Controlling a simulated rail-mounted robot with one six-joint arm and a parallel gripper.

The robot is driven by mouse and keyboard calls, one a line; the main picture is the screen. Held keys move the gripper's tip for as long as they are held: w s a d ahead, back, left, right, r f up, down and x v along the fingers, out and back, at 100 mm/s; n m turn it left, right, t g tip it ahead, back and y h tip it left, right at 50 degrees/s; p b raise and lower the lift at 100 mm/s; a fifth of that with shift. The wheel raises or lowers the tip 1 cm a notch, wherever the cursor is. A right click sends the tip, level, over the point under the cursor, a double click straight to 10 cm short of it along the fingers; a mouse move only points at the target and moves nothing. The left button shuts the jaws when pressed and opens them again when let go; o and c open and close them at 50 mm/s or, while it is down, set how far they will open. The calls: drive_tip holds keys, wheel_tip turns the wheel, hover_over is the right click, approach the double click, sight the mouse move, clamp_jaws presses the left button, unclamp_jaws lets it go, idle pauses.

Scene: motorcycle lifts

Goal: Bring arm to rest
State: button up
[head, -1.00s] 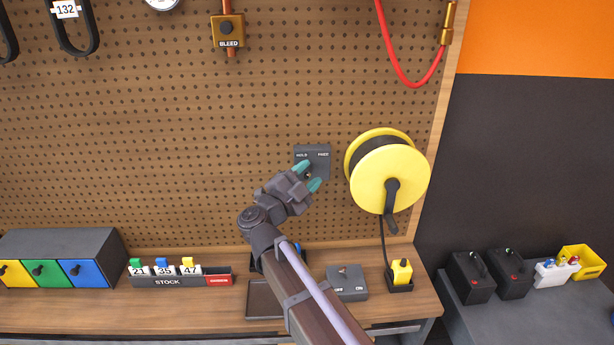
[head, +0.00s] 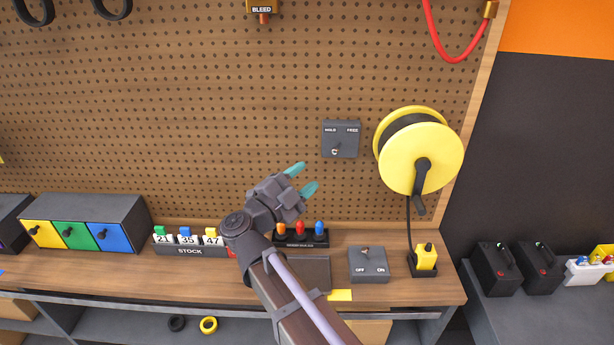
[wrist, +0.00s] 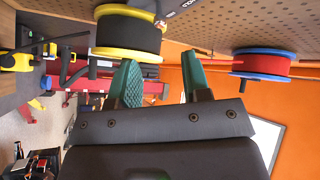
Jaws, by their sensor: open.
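My gripper (head: 304,180) has two teal fingertips that stand apart with nothing between them. In the head view it is in front of the pegboard, below and left of the grey HOLD/FREE switch plate (head: 341,139), and apart from it. My arm reaches up from the bottom of the picture over the workbench. In the wrist view my gripper (wrist: 158,82) is also open and empty, with the yellow reel (wrist: 128,34) behind it.
The yellow reel (head: 420,152) with a crank is mounted right of the switch plate. On the bench (head: 190,280) are an OFF/ON switch box (head: 368,265), a yellow plug (head: 425,259), a STOCK rack (head: 189,251) and coloured drawers (head: 73,235). The pegboard's middle is free.

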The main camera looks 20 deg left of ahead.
drive_tip(key=s+a+f+n+g+y, duration=0.1)
drive_tip(key=s+a+n+g+y, duration=0.15)
drive_tip(key=a+n+y, duration=0.6)
drive_tip(key=s+a+f+n+g+y, duration=0.1)
drive_tip(key=a+n+g+y, duration=0.35)
drive_tip(key=n+y, duration=0.65)
drive_tip(key=w+d+f+n+g+h, duration=0.1)
drive_tip(key=d+f+n+g+h, duration=0.25)
drive_tip(key=d+f+g, duration=0.8)
drive_tip(key=d+f+m+h, duration=0.1)
drive_tip(key=d+f+h, duration=0.1)
drive_tip(key=d, duration=0.4)
drive_tip(key=d+f+h, duration=0.2)
drive_tip(key=d, duration=0.5)
drive_tip(key=d+f+m+t+h, duration=0.1)
drive_tip(key=d+f, duration=0.1)
drive_tip(key=d, duration=0.5)
drive_tip(key=shift+s+d+f+m+h, duration=0.2)
drive_tip(key=shift+f+m+h, duration=0.1)
drive_tip(key=shift+h, duration=0.1)
drive_tip(key=s+d+m+g+h, duration=0.1)
drive_tip(key=d+m, duration=0.1)
drive_tip(key=d, duration=1)
drive_tip(key=d+f+m+g+h, duration=0.1)
drive_tip(key=d+m+h, duration=0.1)
drive_tip(key=d, duration=1.1)
drive_tip(key=shift+s+m, duration=0.35)
drive_tip(key=shift+m, duration=0.25)
